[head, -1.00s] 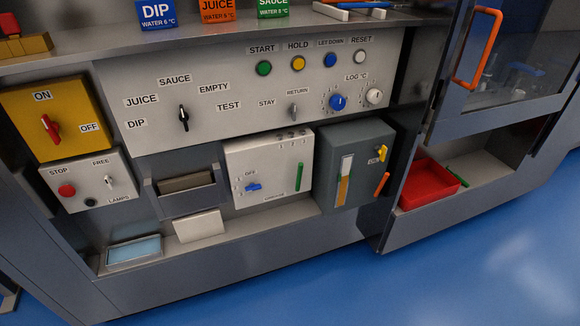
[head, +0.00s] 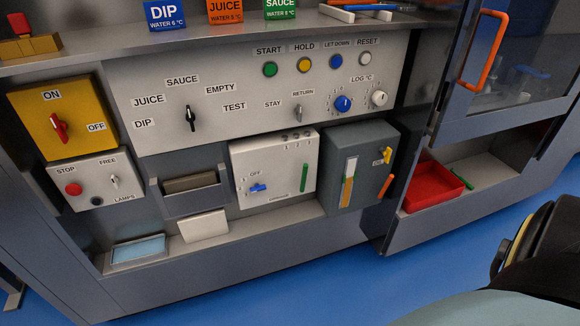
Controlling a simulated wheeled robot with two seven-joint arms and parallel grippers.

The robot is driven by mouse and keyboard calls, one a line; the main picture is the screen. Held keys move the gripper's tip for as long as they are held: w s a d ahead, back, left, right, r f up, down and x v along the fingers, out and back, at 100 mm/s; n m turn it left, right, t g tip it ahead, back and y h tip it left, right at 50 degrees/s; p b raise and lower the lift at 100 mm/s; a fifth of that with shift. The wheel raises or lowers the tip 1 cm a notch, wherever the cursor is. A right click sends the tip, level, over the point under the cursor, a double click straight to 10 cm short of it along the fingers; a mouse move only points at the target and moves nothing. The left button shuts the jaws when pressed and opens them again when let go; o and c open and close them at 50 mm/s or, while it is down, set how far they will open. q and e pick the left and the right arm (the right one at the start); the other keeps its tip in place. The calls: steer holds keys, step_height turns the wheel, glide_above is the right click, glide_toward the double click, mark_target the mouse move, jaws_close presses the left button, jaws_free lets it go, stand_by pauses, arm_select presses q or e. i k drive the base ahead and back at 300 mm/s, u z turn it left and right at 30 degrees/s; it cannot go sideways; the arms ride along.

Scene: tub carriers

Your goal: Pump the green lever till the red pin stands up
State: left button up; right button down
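A green upright bar (head: 304,177), likely the green lever, is on the right part of the front of a white box (head: 272,172). The box also has a blue knob (head: 258,188) marked OFF and small dark marks along its top edge. I cannot make out a red pin standing on it. Neither of my grippers is in view. Part of my arm shows at the lower right, well apart from the box.
A grey box (head: 372,150) with a gauge, a yellow tap (head: 387,155) and an orange handle (head: 386,185) stands right of the white box. A red tray (head: 432,187) and a thin green item (head: 462,178) lie farther right. An orange-handled door (head: 484,50) hangs above.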

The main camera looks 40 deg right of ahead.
mark_target(306, 166)
steer(key=i, duration=0.55)
steer(key=z, duration=0.75)
